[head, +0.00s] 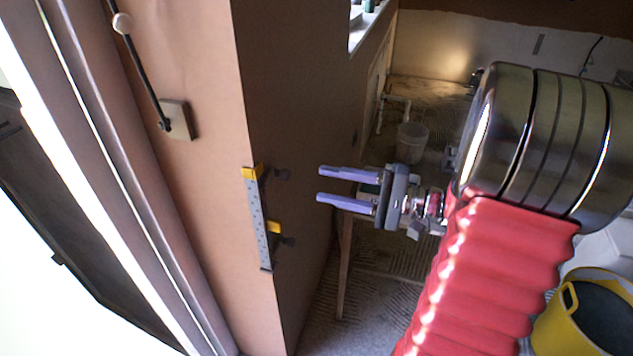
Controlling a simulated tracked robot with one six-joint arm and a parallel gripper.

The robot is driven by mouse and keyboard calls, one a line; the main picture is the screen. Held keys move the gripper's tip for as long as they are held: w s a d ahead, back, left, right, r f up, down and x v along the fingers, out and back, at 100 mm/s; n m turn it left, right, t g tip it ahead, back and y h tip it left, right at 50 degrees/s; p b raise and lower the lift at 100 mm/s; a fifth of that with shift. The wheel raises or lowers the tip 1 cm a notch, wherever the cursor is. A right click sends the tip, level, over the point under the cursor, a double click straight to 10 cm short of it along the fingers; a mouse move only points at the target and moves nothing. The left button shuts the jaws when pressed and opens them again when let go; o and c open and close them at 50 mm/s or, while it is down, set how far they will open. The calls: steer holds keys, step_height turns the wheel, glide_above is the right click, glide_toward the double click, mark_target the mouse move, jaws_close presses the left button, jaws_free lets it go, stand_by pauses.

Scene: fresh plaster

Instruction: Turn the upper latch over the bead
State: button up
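The bead (259,222) is a pale grey perforated strip standing along the wall's outside corner, slightly tilted in the picture. The yellow piece appears to overlap the top of the bead. A lower latch (274,227) is yellow with a dark knob at its right, beside the bead. My gripper (319,184) is open and empty, its two purple fingers pointing left, apart from the upper knob.
A black rod on a square plate (178,119) is fixed to the lit wall face above left. A trestle or table (346,255) stands behind my gripper. A white bucket (411,142) and a yellow tub (585,318) are on the floor. Free space lies between my fingers and the wall.

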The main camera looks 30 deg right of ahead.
steer(key=v, duration=0.3)
stand_by(0.7)
steer(key=s+a+f+n+g+h, duration=0.2)
steer(key=s+a+f+g+h, duration=0.5)
steer(key=s+f+g, duration=0.45)
steer(key=a+r+n+t+h, duration=0.4)
steer(key=a+r+n+h, duration=0.1)
steer(key=a+r+n, duration=0.4)
step_height(320, 180, up, 2)
steer(key=shift+w+a+r+n+h, duration=0.1)
steer(key=shift+w+a+n+h, duration=0.1)
steer(key=shift+n+h, duration=0.2)
